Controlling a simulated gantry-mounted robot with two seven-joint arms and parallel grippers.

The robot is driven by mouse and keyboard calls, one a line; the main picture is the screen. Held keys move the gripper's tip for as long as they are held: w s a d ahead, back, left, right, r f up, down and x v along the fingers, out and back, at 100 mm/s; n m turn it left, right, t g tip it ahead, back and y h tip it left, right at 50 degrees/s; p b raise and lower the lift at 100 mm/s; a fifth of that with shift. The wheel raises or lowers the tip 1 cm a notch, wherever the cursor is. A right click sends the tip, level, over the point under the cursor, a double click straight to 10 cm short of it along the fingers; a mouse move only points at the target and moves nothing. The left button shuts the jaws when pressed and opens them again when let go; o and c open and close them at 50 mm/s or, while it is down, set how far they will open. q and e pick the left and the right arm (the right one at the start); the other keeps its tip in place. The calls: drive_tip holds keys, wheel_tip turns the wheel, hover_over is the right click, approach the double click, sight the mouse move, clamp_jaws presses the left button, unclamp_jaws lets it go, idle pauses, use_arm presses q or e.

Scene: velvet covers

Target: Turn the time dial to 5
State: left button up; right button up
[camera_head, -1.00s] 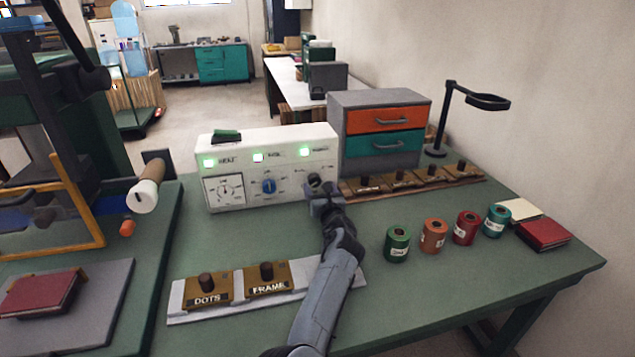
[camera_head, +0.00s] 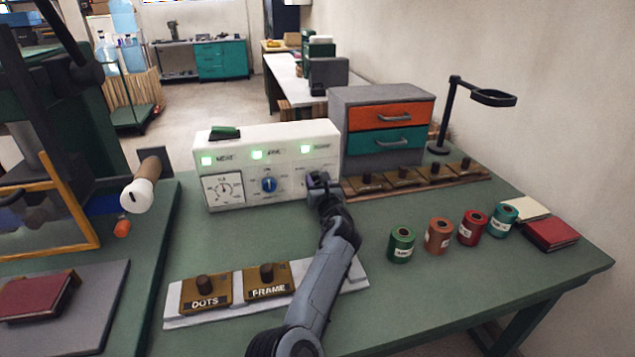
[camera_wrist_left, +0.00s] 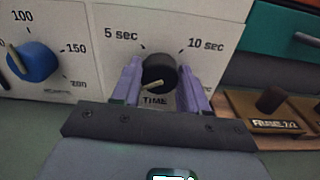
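The time dial (camera_wrist_left: 160,72) is a round black knob with a pale pointer, above the label TIME on the white control box (camera_head: 228,139). In the left wrist view its pointer is toward the lower left, away from the "5 sec" mark (camera_wrist_left: 121,35) at upper left and the "10 sec" mark (camera_wrist_left: 206,46) at upper right. My left gripper (camera_wrist_left: 160,84) has one finger on each side of the dial, close to it; I cannot tell if they touch. In the head view my left gripper (camera_head: 319,181) hides most of the dial. My right gripper is not in view.
A blue dial (camera_head: 268,184) and a round gauge (camera_head: 224,188) sit left on the box. Brown stamp blocks (camera_head: 403,177) stand close on the right, below a drawer cabinet (camera_head: 385,127). Several colored spools (camera_head: 438,236) stand at right. The DOTS and FRAME blocks lie in front.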

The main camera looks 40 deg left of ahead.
use_arm(q)
drive_tip(key=shift+c, duration=1.4)
drive_tip(key=shift+m, duration=0.3)
drive_tip(key=m, duration=0.6)
drive_tip(key=shift+m+p, duration=0.3)
drive_tip(key=shift+m, duration=0.1)
drive_tip(key=m, duration=0.4)
drive_tip(key=shift+w+f+m+p, duration=0.1)
drive_tip(key=shift+m+p, duration=0.2)
drive_tip(key=shift+d+f+m, duration=0.1)
drive_tip(key=shift+m, duration=1.8)
